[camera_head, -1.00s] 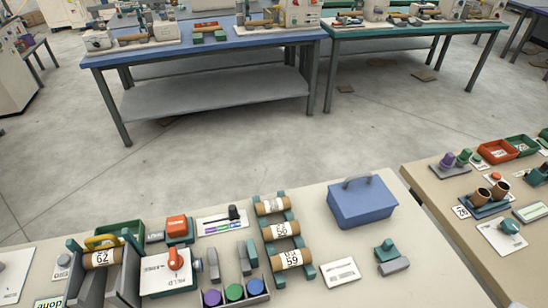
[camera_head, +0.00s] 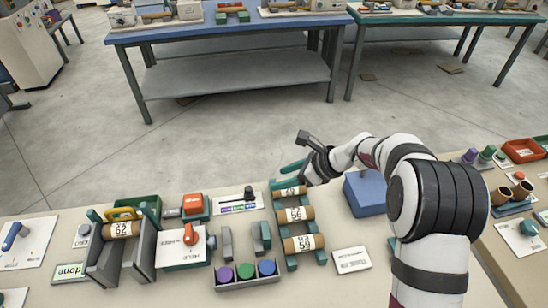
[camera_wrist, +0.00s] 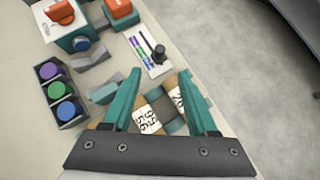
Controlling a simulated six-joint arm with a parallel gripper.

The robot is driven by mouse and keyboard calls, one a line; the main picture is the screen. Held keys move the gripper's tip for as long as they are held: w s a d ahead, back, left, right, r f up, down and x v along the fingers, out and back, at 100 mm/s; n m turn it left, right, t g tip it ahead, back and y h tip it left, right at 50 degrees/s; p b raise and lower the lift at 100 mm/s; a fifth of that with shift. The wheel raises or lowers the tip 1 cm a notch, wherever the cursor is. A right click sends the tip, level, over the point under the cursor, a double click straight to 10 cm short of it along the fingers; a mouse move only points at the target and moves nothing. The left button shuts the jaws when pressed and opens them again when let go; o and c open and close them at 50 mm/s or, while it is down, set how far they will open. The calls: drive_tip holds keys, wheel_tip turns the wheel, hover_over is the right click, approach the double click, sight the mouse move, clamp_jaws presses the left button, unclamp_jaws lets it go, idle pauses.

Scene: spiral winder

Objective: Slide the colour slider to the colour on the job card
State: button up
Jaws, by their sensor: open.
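The colour slider is a white plate (camera_head: 229,203) with a row of purple, green and blue patches and a black knob (camera_head: 248,195) at its right end in the head view. In the wrist view the plate (camera_wrist: 140,42) and upright knob (camera_wrist: 158,55) lie ahead of my gripper. A white card (camera_head: 351,260), possibly the job card, lies front right; its print is too small to read. My gripper (camera_wrist: 163,92) is open, its teal fingers apart and empty. It hovers above the numbered rolls in the wrist view, apart from the knob. It also shows in the head view (camera_head: 293,168).
Numbered brown rolls (camera_head: 296,214) sit in a rack right of the slider. Purple, green and blue cylinders (camera_head: 246,270) stand in a tray in front.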

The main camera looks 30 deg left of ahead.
sight(249, 189)
drive_tip(key=x, duration=1.5)
drive_tip(key=shift+a+f, duration=0.2)
clamp_jaws()
idle(0.6)
